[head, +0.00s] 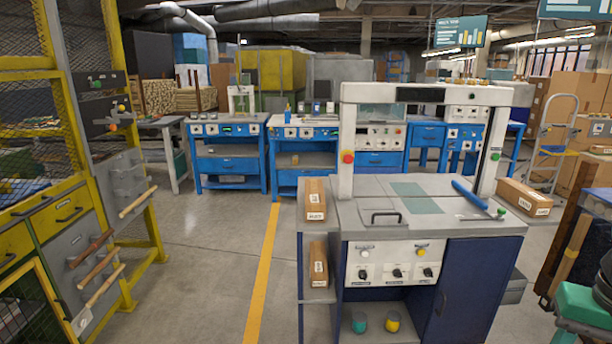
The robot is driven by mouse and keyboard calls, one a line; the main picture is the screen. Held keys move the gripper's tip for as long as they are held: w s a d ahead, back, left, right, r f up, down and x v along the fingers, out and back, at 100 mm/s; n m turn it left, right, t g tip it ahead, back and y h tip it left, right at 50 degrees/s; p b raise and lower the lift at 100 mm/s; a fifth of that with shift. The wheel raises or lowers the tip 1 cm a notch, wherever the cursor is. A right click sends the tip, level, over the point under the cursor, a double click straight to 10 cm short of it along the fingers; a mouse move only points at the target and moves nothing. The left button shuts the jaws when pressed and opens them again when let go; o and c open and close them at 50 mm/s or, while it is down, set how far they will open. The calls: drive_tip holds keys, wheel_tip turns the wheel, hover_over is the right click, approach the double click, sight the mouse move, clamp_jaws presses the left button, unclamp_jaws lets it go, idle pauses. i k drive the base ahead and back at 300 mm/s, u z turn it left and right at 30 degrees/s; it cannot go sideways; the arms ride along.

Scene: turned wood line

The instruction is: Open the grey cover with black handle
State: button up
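The grey cover (387,221) lies flat in the grey top of the workstation, at its front left. Its black handle (386,213) stands up from it as a low arch. The cover looks shut, though its edges are hard to make out against the top. My gripper is not in view, and nothing is seen touching the handle.
A white frame (347,135) with a red button stands over the workstation (485,225). Cardboard boxes (316,198) sit on its left shelves, with another box (525,197) at right. A blue bar (470,194) lies right of the cover. Floor left of it is clear.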

sight(370, 217)
drive_tip(key=z, duration=0.45)
drive_tip(key=i, duration=1.35)
drive_tip(key=u, duration=0.45)
